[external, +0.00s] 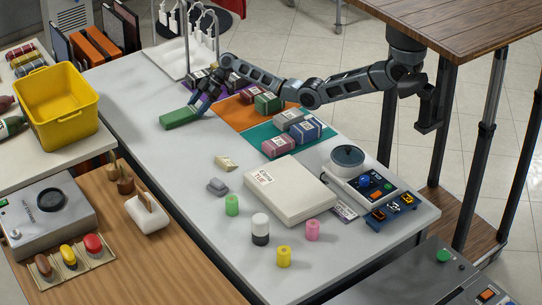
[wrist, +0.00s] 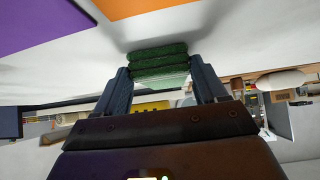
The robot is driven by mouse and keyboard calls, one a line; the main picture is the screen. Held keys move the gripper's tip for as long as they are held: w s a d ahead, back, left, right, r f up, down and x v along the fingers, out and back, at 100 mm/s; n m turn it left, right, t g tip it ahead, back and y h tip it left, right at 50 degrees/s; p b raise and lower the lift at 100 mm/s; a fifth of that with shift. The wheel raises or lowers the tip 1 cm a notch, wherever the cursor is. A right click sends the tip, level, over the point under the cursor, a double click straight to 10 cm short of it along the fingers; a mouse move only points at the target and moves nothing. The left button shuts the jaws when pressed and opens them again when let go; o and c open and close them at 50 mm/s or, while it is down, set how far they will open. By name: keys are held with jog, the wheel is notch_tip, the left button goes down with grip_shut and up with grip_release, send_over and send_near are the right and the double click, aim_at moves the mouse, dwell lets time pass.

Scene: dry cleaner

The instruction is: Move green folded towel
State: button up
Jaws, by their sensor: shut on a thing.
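The green folded towel (external: 181,117) is near the far left part of the grey table (external: 130,86), left of the orange mat. My gripper (external: 199,105) is at its right end with the fingers closed on it. In the wrist view the towel (wrist: 158,66) shows as a layered green stack between the two fingertips of my gripper (wrist: 160,78). I cannot tell whether the towel touches the table or is held slightly above it.
Purple, orange (external: 236,113) and teal (external: 262,134) mats with folded bundles lie right of my gripper. A white box (external: 289,190) and a scale (external: 348,165) stand nearer. A wire rack (external: 187,35) stands behind. The table left of the towel is clear.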

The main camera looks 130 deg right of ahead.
jog(key=a+p, duration=0.3)
jog(key=shift+a+r, duration=0.15)
jog(key=shift+r, duration=0.05)
jog(key=a+p, duration=0.3)
jog(key=a, duration=0.1)
jog(key=a+p, duration=0.7)
jog(key=a, duration=0.2)
jog(key=shift+f+p, duration=0.25)
jog(key=shift+p, duration=0.15)
jog(key=o, duration=1.1)
jog(key=shift+v, duration=3.95)
jog(key=shift+w+a, duration=0.1)
jog(key=shift+a, duration=0.05)
